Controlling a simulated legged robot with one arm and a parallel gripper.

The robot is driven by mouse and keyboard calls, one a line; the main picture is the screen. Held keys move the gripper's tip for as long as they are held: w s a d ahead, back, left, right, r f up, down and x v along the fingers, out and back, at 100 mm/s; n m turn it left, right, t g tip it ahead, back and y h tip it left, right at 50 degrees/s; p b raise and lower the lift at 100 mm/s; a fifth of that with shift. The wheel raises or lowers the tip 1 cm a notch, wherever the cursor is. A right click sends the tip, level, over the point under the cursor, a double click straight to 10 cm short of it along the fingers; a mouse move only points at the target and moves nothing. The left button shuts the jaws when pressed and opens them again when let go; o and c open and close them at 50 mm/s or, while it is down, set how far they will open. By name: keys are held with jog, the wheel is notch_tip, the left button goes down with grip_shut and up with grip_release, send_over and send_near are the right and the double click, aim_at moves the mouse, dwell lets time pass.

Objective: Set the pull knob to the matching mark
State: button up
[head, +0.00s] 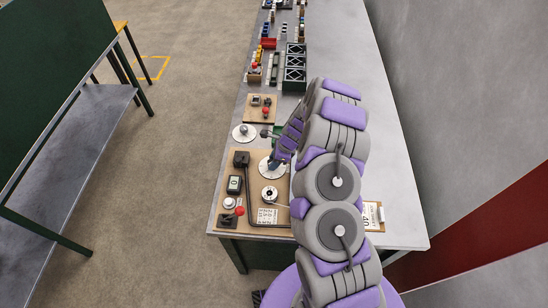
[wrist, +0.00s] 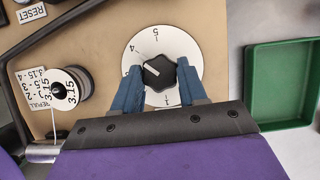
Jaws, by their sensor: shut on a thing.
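A black lobed knob (wrist: 158,72) sits on a round white dial (wrist: 185,45) in the wrist view. The dial shows 5 at the top, 4 at upper left and 1 at the bottom. The knob's white line points up and left, near the 4. My gripper (wrist: 160,80) has a blue finger on each side of the knob and is shut on it. The fingers cover the dial's sides. In the head view the same dial (head: 264,166) is partly hidden by my gripper (head: 275,165). A round white piece marked 3.15 (wrist: 65,96) stands left of the dial.
A printed card (wrist: 35,77) lies beside the 3.15 piece, partly covered. A green tray (wrist: 252,85) lies to the right of the board.

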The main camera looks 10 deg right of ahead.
dwell(0.4)
jog(key=o, duration=1)
jog(key=shift+o, duration=0.2)
jog(key=p+v, duration=0.1)
jog(key=v, duration=1.6)
jog(key=shift+r, duration=0.25)
jog(key=shift+a, duration=0.1)
